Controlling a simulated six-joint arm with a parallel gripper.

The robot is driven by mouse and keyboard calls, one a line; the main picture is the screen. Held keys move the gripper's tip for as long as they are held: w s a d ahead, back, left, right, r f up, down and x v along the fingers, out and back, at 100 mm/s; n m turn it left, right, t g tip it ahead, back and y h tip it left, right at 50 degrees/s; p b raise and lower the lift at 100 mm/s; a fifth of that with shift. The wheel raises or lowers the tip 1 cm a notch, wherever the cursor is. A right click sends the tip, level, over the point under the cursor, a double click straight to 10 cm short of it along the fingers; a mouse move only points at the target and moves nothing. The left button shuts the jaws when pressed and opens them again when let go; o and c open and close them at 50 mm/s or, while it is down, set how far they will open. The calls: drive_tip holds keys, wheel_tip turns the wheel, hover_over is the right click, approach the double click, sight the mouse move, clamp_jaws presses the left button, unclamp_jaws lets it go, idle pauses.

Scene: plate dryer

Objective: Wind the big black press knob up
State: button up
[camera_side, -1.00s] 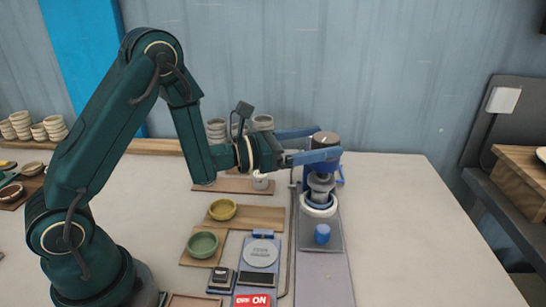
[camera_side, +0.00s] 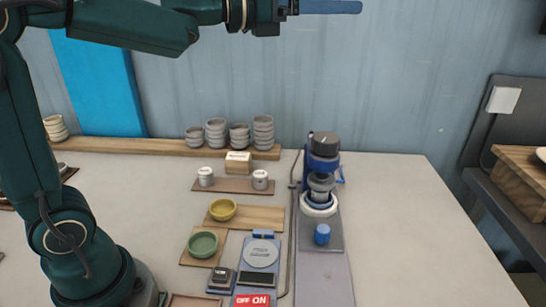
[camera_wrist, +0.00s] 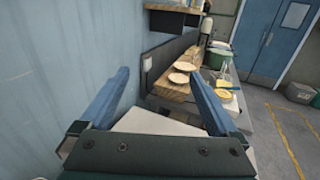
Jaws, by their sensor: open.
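The press (camera_side: 320,182) stands upright on a grey base at the right of the table in the side view. Its big black knob (camera_side: 325,140) sits on top of the blue press head, with nothing touching it. My gripper (camera_side: 345,7) is high above the press, near the top edge of the side view, well clear of the knob. In the wrist view my gripper (camera_wrist: 165,98) shows its two blue fingers spread wide with nothing between them. The knob is not visible in the wrist view.
A scale (camera_side: 260,252), green bowl (camera_side: 203,244) and yellow bowl (camera_side: 222,209) lie to the left. Stacked grey cups (camera_side: 263,130) line a back shelf. The table right of the press is clear.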

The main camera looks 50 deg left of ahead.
wheel_tip(320, 180, up, 2)
drive_tip(key=m+g+y, duration=0.1)
drive_tip(key=m+y, duration=0.4)
drive_tip(key=m, duration=0.9)
hover_over(319, 149)
drive_tip(key=x, duration=0.2)
wheel_tip(319, 149, down, 4)
drive_tip(key=f+m+y, duration=0.2)
drive_tip(key=f+m, duration=0.3)
drive_tip(key=f, duration=0.2)
drive_tip(key=s+f+m+t+y, duration=0.1)
drive_tip(key=f+m+y, duration=0.1)
drive_tip(key=f+m, duration=0.3)
drive_tip(key=f+m+y, duration=0.2)
drive_tip(key=f+m, duration=0.2)
drive_tip(key=f, duration=0.5)
drive_tip(key=shift+s+a+f+m+t, duration=0.1)
drive_tip(key=shift+s+f+m+t, duration=0.1)
drive_tip(key=shift+s+m+t, duration=0.15)
drive_tip(key=shift+w+f, duration=0.2)
drive_tip(key=shift+w, duration=0.1)
drive_tip(key=shift+x, duration=2.25)
